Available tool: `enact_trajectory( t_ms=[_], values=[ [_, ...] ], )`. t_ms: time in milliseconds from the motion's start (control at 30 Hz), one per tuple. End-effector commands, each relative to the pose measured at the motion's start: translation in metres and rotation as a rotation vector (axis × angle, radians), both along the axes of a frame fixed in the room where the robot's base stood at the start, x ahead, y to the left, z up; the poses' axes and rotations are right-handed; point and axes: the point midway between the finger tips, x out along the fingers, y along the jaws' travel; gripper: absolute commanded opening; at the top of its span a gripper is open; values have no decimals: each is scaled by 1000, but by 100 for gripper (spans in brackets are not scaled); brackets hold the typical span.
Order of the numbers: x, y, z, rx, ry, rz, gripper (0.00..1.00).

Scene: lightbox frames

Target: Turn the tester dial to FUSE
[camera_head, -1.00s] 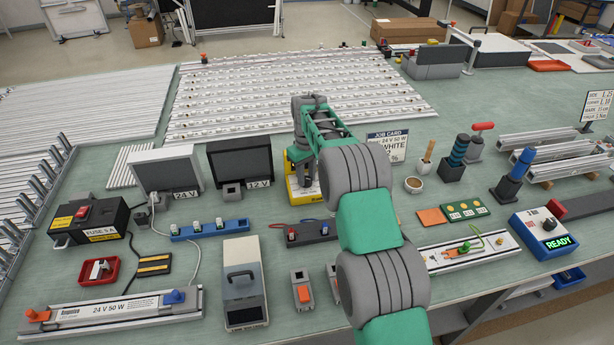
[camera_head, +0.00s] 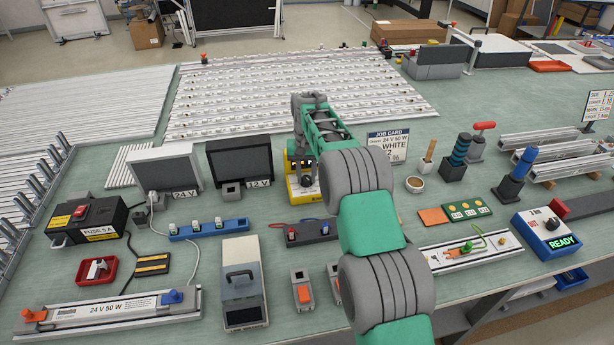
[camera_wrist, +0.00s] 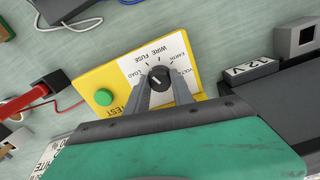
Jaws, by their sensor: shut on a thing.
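The yellow tester (camera_wrist: 95,78) lies under my gripper in the wrist view, with a white dial panel, a green button (camera_wrist: 105,97) and the word TEST. My gripper (camera_wrist: 160,83) is shut on the dial, one finger on each side. A pale mark shows on the dial, but I cannot tell for sure which label it points to. In the head view the tester (camera_head: 304,190) is partly hidden behind my arm.
The 12 V display (camera_head: 240,158) stands just left of the tester. A dark block with red and other terminals (camera_head: 305,232) lies in front of it. The job card (camera_head: 386,147) stands to its right.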

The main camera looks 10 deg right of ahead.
Motion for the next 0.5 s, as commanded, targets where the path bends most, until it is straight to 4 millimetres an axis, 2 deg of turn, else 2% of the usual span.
enact_trajectory(
  t_ms=[500],
  values=[
    [1,0,1,0,-2,-69,0]
  ],
)
